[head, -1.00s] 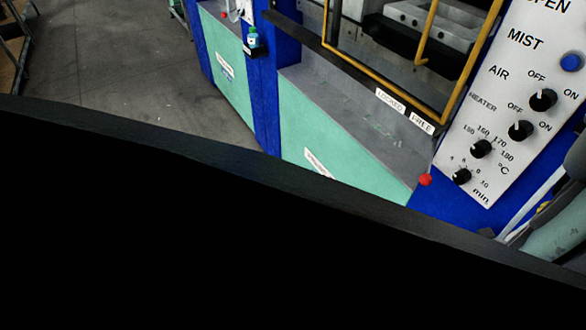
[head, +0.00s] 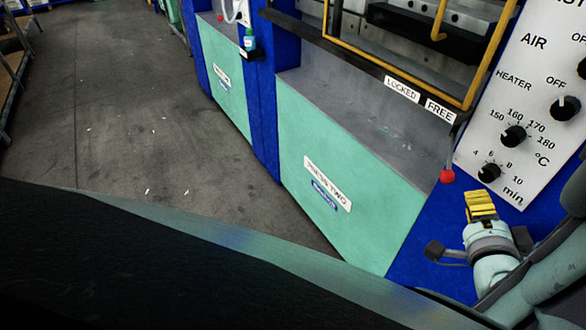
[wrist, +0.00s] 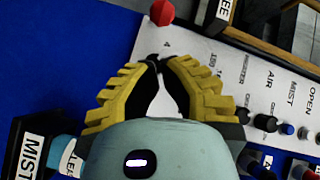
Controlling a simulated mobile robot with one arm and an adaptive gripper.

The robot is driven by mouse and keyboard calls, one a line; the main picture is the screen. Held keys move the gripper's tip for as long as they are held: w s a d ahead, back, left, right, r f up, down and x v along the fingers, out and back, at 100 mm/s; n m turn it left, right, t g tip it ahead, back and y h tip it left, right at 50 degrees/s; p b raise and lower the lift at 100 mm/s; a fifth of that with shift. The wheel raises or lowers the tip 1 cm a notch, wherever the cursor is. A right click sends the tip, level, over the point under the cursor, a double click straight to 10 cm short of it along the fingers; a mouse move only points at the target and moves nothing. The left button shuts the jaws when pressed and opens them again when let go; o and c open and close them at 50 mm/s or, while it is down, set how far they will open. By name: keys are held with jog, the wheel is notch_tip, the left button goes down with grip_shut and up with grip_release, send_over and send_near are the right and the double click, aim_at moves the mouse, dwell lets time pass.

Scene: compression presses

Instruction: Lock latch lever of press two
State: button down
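The latch lever of press two ends in a red ball knob (head: 447,176). It hangs below the FREE label (head: 440,111), to the right of the LOCKED label (head: 402,89). My gripper (head: 479,196), with yellow ribbed fingers, is just below and right of the knob in the head view. In the wrist view the gripper (wrist: 163,62) has its fingertips drawn almost together with nothing between them. The red knob (wrist: 162,12) shows beyond the tips there, apart from them. Most of the lever's shaft is hard to make out.
The white control panel (head: 530,110) with black dials stands close right of the gripper. The yellow guard frame (head: 483,75) is above. The green PRESS TWO front (head: 345,215) is at the left. In the wrist view a MIST-labelled bottle holder (wrist: 30,150) is at lower left.

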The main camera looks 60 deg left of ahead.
jog(key=p+x, duration=0.2)
jog(key=x, duration=0.8)
jog(key=shift+s+a, duration=0.1)
jog(key=shift+a, duration=0.05)
dwell(0.5)
jog(key=shift+s+a+m+t+h, duration=0.15)
jog(key=shift+a+m+t+h, duration=0.05)
jog(key=shift+m+t+h, duration=0.1)
